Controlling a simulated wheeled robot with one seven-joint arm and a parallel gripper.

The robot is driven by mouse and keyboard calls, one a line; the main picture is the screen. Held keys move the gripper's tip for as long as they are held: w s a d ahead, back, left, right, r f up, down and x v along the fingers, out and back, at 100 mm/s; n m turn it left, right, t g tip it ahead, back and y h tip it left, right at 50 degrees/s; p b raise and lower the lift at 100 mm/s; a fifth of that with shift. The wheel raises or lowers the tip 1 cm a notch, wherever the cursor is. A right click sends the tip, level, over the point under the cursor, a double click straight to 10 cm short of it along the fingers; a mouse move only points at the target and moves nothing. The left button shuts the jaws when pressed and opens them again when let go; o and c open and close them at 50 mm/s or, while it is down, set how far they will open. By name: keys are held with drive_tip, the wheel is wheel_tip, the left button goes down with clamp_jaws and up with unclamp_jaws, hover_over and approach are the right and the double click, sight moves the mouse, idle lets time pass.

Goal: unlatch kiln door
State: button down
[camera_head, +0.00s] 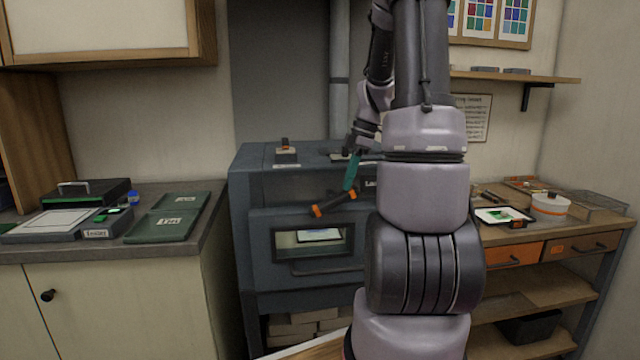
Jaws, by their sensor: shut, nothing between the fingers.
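The dark blue-grey kiln (255,180) stands against the back wall. Its front door (262,262) looks closed and has a small window with a pale item behind it, and a dark bar handle (322,270) below. A black latch lever (332,204) with orange ends lies slantwise at the door's upper edge, its right end higher. My gripper (350,184) reaches down in front of the kiln with its teal fingers shut and empty. The fingertips are at the lever's right part; I cannot tell whether they touch it. My arm hides the kiln's right side.
A left counter (212,225) holds green folders (168,222) and a box. A right workbench (520,240) holds a white pot (549,205) and a tray (504,215). A control with an orange top (285,150) sits on the kiln. A flue pipe (340,70) rises behind.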

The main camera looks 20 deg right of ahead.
sight(356, 186)
drive_tip(key=shift+s+d+f, duration=0.25)
drive_tip(key=shift+d+f, duration=0.5)
drive_tip(key=shift+d, duration=0.05)
drive_tip(key=shift+d+f, duration=0.25)
drive_tip(key=shift+f, duration=0.05)
drive_tip(key=shift+s+f, duration=0.2)
